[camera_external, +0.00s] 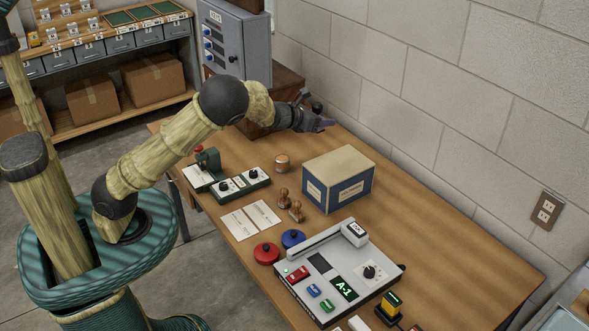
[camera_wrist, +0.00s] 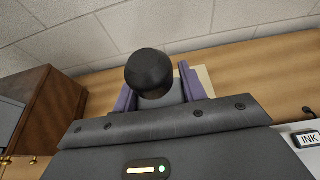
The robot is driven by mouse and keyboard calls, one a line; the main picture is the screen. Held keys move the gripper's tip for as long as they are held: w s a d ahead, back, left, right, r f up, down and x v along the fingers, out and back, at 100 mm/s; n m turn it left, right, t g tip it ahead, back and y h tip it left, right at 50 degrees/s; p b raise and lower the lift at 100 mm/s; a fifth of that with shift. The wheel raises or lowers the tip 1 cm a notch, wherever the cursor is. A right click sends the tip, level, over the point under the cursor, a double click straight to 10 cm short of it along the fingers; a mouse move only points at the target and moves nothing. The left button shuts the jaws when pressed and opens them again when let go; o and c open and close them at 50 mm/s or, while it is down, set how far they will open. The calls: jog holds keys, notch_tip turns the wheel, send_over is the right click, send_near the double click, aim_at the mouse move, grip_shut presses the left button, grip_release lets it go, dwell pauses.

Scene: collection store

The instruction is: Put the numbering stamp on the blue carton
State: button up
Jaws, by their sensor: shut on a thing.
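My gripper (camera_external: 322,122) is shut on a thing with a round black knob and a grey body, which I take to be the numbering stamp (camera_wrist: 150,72). In the wrist view the purple fingers of my gripper (camera_wrist: 157,88) stand on either side of it; its lower part is hidden. In the external view the stamp's black knob (camera_external: 317,107) shows above the fingers, near the back wall. The blue carton (camera_external: 338,185), with blue sides, white labels and a beige lid, stands on the table, nearer the camera than my gripper and apart from it. Its lid is bare.
A wooden cabinet (camera_wrist: 38,110) stands left of my gripper in the wrist view. On the table (camera_external: 430,215) are a round tin (camera_external: 282,162), two wooden hand stamps (camera_external: 290,204), a green dial box (camera_external: 240,184) and a grey console (camera_external: 335,270). The table right of the carton is clear.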

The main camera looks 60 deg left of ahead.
jog(key=w+d+r, duration=0.1)
jog(key=d, duration=0.2)
send_over(329, 168)
jog(key=shift+s+f, duration=0.1)
jog(key=shift+f, duration=2.25)
jog(key=shift+d+f, duration=0.1)
jog(key=shift+f, duration=3)
jog(key=shift+f+p, duration=0.35)
jog(key=shift+f, duration=1.5)
